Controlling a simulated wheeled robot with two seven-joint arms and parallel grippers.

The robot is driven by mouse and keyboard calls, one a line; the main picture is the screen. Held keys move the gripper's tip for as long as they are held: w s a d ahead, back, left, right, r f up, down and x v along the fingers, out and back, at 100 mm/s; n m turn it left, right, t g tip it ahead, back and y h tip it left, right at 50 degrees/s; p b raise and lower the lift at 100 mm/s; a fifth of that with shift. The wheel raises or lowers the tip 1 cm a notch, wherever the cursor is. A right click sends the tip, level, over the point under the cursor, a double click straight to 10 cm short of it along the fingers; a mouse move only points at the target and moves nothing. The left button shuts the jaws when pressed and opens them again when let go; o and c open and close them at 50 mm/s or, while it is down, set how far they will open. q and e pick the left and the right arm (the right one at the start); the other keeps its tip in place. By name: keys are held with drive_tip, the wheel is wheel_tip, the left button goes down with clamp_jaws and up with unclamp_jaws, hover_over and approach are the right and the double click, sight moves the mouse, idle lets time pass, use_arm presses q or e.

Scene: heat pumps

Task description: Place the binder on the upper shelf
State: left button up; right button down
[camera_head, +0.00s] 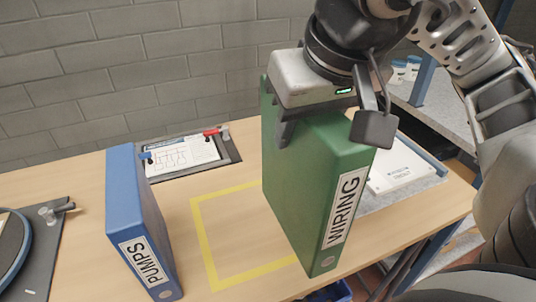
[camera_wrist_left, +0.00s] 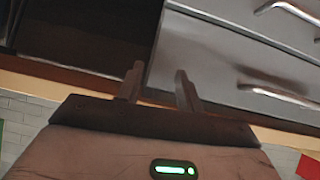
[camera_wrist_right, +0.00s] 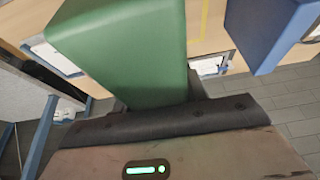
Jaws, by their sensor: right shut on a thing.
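The green binder (camera_head: 315,195), labelled WIRING, is upright in the head view, above or at the wooden table beside the yellow outline. My right gripper (camera_head: 320,120) is shut on its top part. The green binder also fills the upper left of the right wrist view (camera_wrist_right: 130,45). A blue binder (camera_head: 138,225), labelled PUMPS, stands upright to its left and also shows in the right wrist view (camera_wrist_right: 268,30). My left gripper (camera_wrist_left: 158,88) is seen only in its wrist view, with its fingers apart and nothing between them. No upper shelf can be made out for sure.
A yellow taped outline (camera_head: 205,250) marks the wooden table (camera_head: 85,190). A clipboard with a sheet (camera_head: 185,157) lies behind it. A white box (camera_head: 402,168) lies at the right. Grey drawers with handles (camera_wrist_left: 225,55) face my left wrist. A brick wall stands behind.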

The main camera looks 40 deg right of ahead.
drive_tip(key=w+d+f, duration=0.4)
drive_tip(key=w+f, duration=0.7)
drive_tip(key=f, duration=0.1)
drive_tip(key=shift+w+d+p, duration=0.2)
drive_tip(key=shift+w+p, duration=0.1)
drive_tip(key=shift+p, duration=0.05)
drive_tip(key=shift+f, duration=0.15)
drive_tip(key=shift+f, duration=0.2)
drive_tip(key=c, duration=0.8)
unclamp_jaws()
drive_tip(key=shift+o, duration=0.2)
